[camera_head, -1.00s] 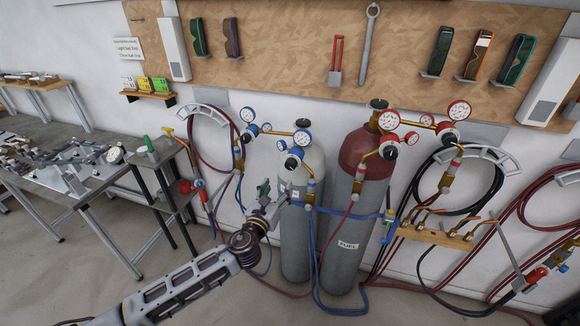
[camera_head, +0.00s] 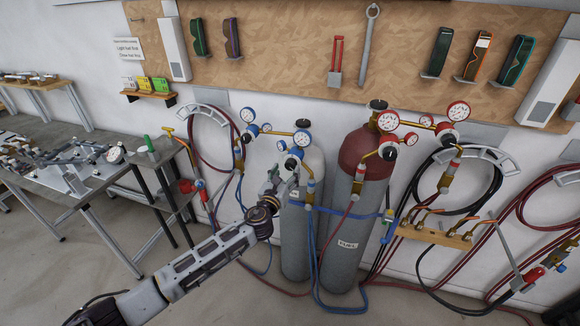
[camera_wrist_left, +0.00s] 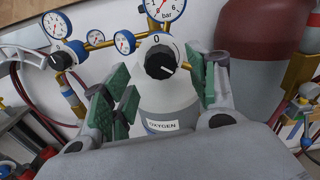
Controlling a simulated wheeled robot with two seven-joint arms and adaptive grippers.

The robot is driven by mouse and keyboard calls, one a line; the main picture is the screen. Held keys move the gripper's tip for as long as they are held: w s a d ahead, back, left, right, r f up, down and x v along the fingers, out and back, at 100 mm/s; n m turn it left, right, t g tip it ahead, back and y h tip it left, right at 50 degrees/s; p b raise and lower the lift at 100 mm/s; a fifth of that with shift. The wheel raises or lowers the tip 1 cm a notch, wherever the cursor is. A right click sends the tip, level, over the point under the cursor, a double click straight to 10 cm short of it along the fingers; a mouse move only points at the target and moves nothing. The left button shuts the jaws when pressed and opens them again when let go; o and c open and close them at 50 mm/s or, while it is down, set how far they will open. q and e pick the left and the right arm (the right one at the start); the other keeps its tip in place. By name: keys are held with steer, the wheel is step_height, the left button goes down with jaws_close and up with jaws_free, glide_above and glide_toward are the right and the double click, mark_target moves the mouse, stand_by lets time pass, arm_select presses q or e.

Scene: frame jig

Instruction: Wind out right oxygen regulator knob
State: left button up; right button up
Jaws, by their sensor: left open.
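The right oxygen regulator (camera_head: 301,138) has blue-rimmed gauges and sits on the grey oxygen cylinder (camera_head: 296,240). Its black knob (camera_wrist_left: 160,62) with a white pointer shows in the left wrist view, on a white dial marked 0; the pointer is turned to the lower right. My left gripper (camera_head: 273,180) is open and empty, below and left of the knob in the head view. In the left wrist view its green-padded fingers (camera_wrist_left: 165,88) stand apart, on either side of and in front of the knob, with no clear contact. My right gripper is not in view.
A second blue-gauged regulator (camera_head: 241,133) is on the left. The red-topped fuel cylinder (camera_head: 345,225) stands close on the right, with red-gauged regulators (camera_head: 388,150) above. Hoses hang around the cylinders. A steel bench (camera_head: 60,190) is at left.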

mark_target(289, 167)
arm_select(q)
steer(key=shift+x, duration=1.7)
steer(key=shift+w+d, duration=0.2)
steer(key=shift+w, duration=0.4)
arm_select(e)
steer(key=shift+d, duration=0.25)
arm_select(q)
steer(key=c, duration=1)
steer(key=shift+c, duration=0.2)
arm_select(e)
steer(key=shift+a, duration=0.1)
